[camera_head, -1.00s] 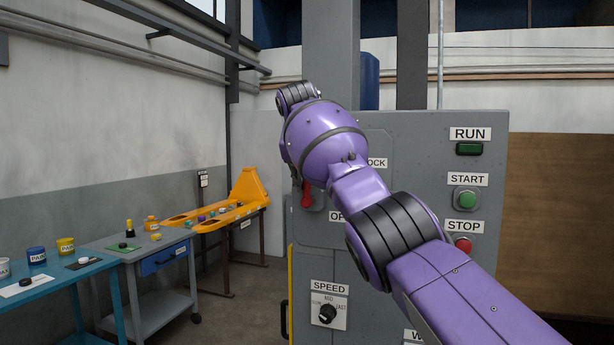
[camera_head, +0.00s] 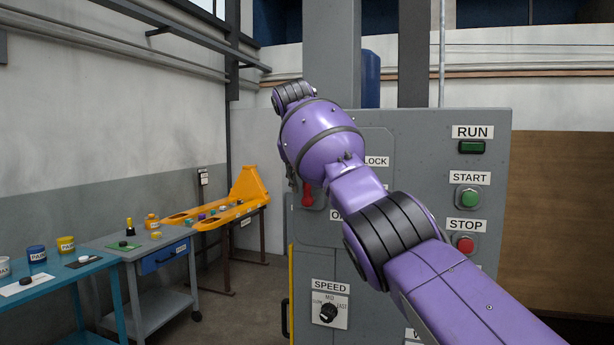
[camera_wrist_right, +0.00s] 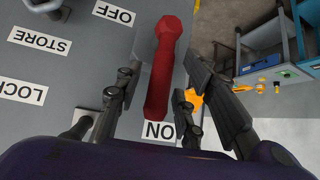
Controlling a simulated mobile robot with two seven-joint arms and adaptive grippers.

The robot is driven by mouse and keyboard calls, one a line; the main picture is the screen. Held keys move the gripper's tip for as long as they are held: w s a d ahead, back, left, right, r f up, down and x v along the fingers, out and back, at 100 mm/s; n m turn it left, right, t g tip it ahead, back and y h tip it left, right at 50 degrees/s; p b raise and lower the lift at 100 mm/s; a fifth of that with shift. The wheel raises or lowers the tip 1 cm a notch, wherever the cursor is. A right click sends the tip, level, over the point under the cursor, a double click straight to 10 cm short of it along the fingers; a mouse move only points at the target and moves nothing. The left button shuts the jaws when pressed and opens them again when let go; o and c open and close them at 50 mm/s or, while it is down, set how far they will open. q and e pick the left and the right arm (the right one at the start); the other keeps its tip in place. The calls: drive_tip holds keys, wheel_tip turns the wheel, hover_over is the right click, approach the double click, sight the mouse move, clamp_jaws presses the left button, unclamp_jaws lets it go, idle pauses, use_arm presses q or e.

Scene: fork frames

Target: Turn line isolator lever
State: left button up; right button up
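The red isolator lever (camera_head: 307,196) hangs on the grey cabinet, partly hidden behind my right wrist. In the right wrist view the lever (camera_wrist_right: 161,75) lies between the two dark fingers of my right gripper (camera_wrist_right: 163,62). The fingers are spread, with gaps seen on both sides of the lever; contact cannot be made out. An ON label (camera_wrist_right: 159,131) sits by the lever's near end and an OFF label (camera_wrist_right: 114,13) by its far end. My purple right arm hides most of the lever's panel in the head view. My left gripper is not in view.
The cabinet (camera_head: 490,210) also carries RUN, START (camera_head: 468,197) and STOP (camera_head: 464,244) controls and a SPEED knob (camera_head: 328,313). STORE (camera_wrist_right: 39,40) and LOCK (camera_wrist_right: 23,91) labels are near the lever.

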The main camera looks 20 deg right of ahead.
drive_tip(key=v, duration=1.2)
drive_tip(key=shift+r, duration=0.1)
